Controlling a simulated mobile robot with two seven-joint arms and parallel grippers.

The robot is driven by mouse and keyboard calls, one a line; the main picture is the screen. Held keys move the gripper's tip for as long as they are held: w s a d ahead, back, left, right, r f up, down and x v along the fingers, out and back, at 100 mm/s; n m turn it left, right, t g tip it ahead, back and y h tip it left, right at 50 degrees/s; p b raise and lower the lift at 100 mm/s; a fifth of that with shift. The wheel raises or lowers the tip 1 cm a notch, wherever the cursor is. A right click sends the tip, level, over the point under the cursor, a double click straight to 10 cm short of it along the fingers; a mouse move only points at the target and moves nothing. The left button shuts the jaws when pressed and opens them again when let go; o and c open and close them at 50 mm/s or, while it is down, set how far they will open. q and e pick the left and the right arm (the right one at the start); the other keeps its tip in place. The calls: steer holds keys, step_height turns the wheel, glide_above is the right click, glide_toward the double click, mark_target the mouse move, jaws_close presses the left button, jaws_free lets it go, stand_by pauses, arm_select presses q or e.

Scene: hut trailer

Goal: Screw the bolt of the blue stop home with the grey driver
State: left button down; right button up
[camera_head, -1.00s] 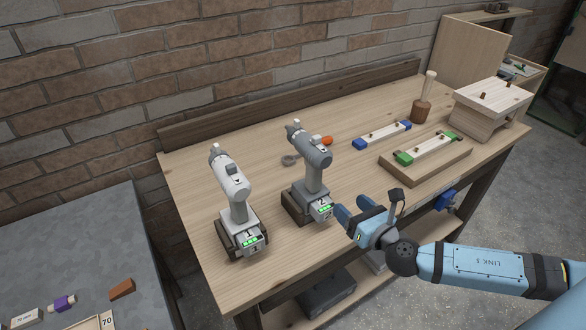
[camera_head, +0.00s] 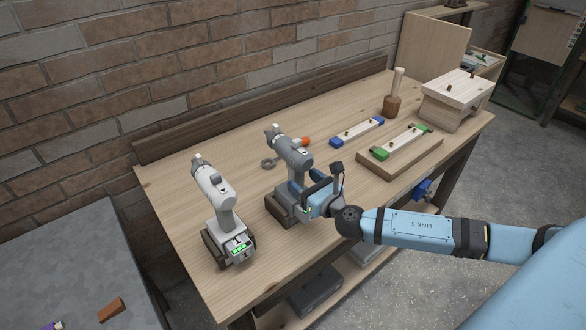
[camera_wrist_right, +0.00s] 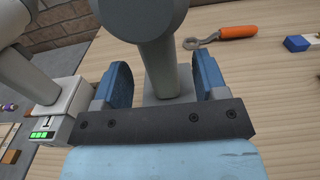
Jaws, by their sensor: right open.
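The grey driver (camera_head: 290,155) stands upright on a dark base on the bench, with its handle between the fingers of my right gripper (camera_head: 304,188). In the right wrist view, the open fingers (camera_wrist_right: 163,75) stand on either side of the driver's handle (camera_wrist_right: 168,65); I cannot tell if they touch it. The blue stop is a pale bar with blue ends (camera_head: 357,131) and small bolts on it, lying on the bench beyond the driver. One blue end (camera_wrist_right: 297,43) shows at the right wrist view's edge. My left gripper is out of view.
A lighter, whitish driver (camera_head: 215,190) stands left of the grey one. An orange-handled wrench (camera_wrist_right: 235,32) lies behind. A green-ended bar (camera_head: 402,142) sits on a wooden board. A mallet (camera_head: 392,103) and a wooden stand (camera_head: 455,95) are farther right.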

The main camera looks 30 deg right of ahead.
mark_target(293, 171)
steer(key=w+p, duration=0.1)
steer(key=w, duration=0.4)
steer(key=shift+a, duration=0.2)
jaws_close()
